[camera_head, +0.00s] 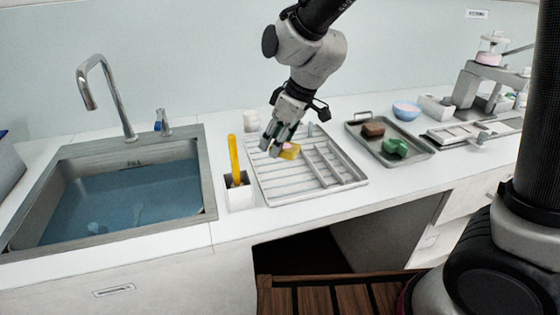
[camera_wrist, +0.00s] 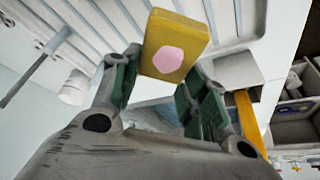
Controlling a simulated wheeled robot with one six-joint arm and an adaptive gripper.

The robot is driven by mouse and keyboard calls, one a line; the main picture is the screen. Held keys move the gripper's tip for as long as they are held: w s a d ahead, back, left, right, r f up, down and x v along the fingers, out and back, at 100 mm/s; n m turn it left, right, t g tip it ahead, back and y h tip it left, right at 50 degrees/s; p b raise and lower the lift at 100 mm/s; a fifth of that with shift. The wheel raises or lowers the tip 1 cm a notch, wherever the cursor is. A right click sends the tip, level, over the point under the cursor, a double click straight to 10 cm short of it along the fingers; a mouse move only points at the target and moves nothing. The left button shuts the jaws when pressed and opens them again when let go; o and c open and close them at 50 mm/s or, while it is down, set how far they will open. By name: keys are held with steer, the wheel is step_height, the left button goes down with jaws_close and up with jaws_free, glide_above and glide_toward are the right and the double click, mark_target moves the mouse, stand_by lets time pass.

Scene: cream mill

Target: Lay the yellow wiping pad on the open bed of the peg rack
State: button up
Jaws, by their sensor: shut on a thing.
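The yellow wiping pad (camera_wrist: 190,33) is a small block with a pink spot on its face. In the head view the pad (camera_head: 290,151) is at the fingertips of my gripper (camera_head: 281,142), over the white peg rack (camera_head: 283,195). In the wrist view my gripper (camera_wrist: 165,85) has its two fingers at the near end of the pad. The rack has a slatted left part and raised bars on its right part. The pad is over the slatted part. I cannot tell whether it touches the slats.
A holder (camera_head: 240,195) with a yellow-handled tool stands left of the rack, by the water-filled sink (camera_head: 120,200). A white jar (camera_head: 251,121) is behind. A grey tray (camera_head: 415,152) with a brown block (camera_head: 373,129) and a green thing (camera_head: 395,147) is to the right.

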mark_target(272, 170)
steer(key=shift+f, duration=3.1)
steer(key=shift+f, duration=0.2)
steer(key=o, duration=0.7)
steer(key=shift+o, duration=0.2)
steer(key=v, duration=1.2)
steer(key=shift+s+d+r, duration=0.1)
steer(key=shift+r, duration=0.05)
steer(key=s+d+r+m+t, duration=0.15)
steer(key=d+r+m, duration=0.25)
steer(key=d, duration=0.8)
steer(key=s+d+r+m+h, duration=0.1)
steer(key=s+d+m+h, duration=0.1)
steer(key=s+d+m, duration=0.2)
steer(key=s+d+r+m+h, duration=0.1)
steer(key=s+d+m, duration=0.3)
steer(key=s+d, duration=0.7)
steer(key=d, duration=0.4)
steer(key=shift+r+t+h, duration=0.3)
steer(key=shift+t+h, duration=0.05)
steer(key=shift+h, duration=0.05)
